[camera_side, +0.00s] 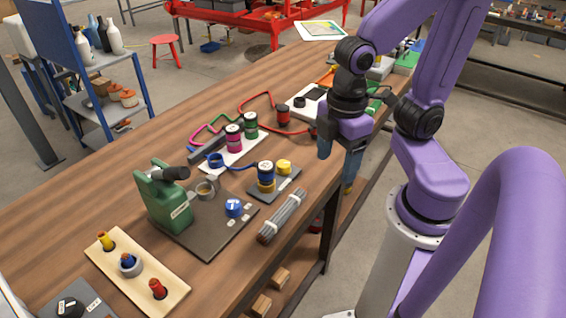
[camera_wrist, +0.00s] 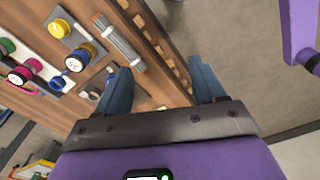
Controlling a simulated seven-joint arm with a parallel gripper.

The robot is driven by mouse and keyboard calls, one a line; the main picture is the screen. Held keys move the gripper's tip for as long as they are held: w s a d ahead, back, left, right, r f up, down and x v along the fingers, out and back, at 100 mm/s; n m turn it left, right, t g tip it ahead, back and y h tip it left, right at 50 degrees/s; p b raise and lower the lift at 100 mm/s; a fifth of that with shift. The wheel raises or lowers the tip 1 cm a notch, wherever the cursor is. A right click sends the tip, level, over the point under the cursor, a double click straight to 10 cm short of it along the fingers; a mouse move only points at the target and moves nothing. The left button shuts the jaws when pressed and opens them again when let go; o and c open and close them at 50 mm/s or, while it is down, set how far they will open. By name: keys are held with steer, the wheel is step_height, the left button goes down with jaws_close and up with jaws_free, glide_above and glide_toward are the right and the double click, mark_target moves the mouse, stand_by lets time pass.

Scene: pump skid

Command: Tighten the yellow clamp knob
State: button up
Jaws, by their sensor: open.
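The yellow knob (camera_side: 284,167) sits on a small dark plate (camera_side: 263,196) near the front edge of the bench, beside a blue-and-yellow spool-like part (camera_side: 266,176). In the wrist view the yellow knob (camera_wrist: 60,28) is at the upper left. My gripper (camera_side: 338,161) is to the right of the knob and apart from it, by the bench edge. In the wrist view my gripper (camera_wrist: 161,68) shows two blue fingers spread wide with nothing between them. Whether the knob is tight cannot be told.
A bundle of grey rods (camera_side: 282,216) lies close to the plate at the bench edge. A green pump body (camera_side: 163,197) stands on a dark base with a blue knob (camera_side: 234,208). Coloured spools and hoses lie behind.

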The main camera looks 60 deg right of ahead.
steer(key=w+d+f+n, duration=0.1)
steer(key=w+d+n, duration=0.15)
steer(key=w, duration=0.95)
steer(key=n, duration=0.3)
glide_toward(283, 164)
steer(key=shift+m, duration=0.25)
step_height(283, 164, down, 9)
steer(key=shift+w, duration=0.1)
steer(key=c, duration=1.1)
